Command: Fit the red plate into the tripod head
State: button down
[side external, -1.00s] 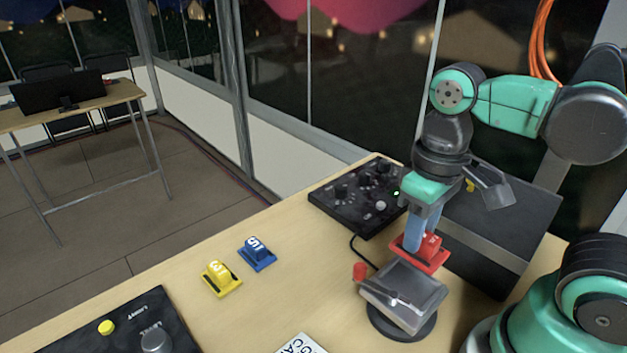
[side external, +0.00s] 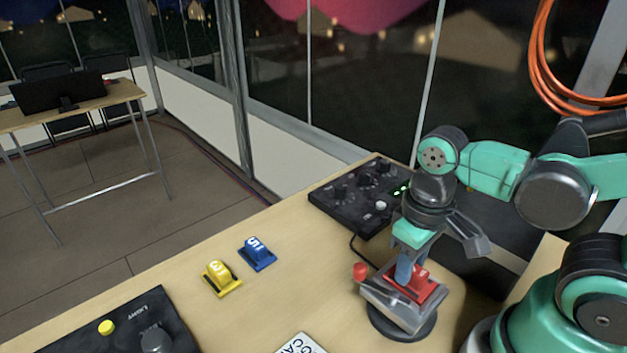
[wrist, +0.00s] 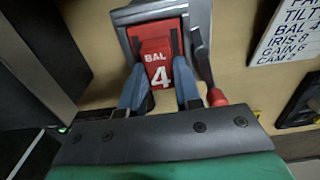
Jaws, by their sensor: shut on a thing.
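The red plate (side external: 423,288) is at the grey tripod head (side external: 399,315), low against its top. In the wrist view the red plate (wrist: 157,58) shows "BAL 4" and lies between the side walls of the tripod head (wrist: 121,17); I cannot tell if it is fully seated. My gripper (side external: 408,272) is shut on the red plate, with a blue finger on each side of it in the wrist view (wrist: 160,85). The head's lever with a red knob (wrist: 217,97) is at the right in the wrist view; the red knob (side external: 360,271) also shows in the side view.
A yellow plate (side external: 221,279) and a blue plate (side external: 257,254) stand on the table to the left. A black control box (side external: 358,199) is behind the head, and another (side external: 120,330) is at front left. A printed card (side external: 300,344) lies at the front.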

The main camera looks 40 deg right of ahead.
jog(key=shift+f, duration=0.15)
jog(key=c, duration=0.6)
grip_release()
notch_tip(320, 180, up, 12)
jog(key=w+d+f+t, duration=0.1)
jog(key=w+f+t, duration=0.4)
jog(key=w+t, duration=0.2)
jog(key=shift+w+d+f, duration=0.25)
jog(key=shift+w+f, duration=0.05)
jog(key=shift+w, duration=0.55)
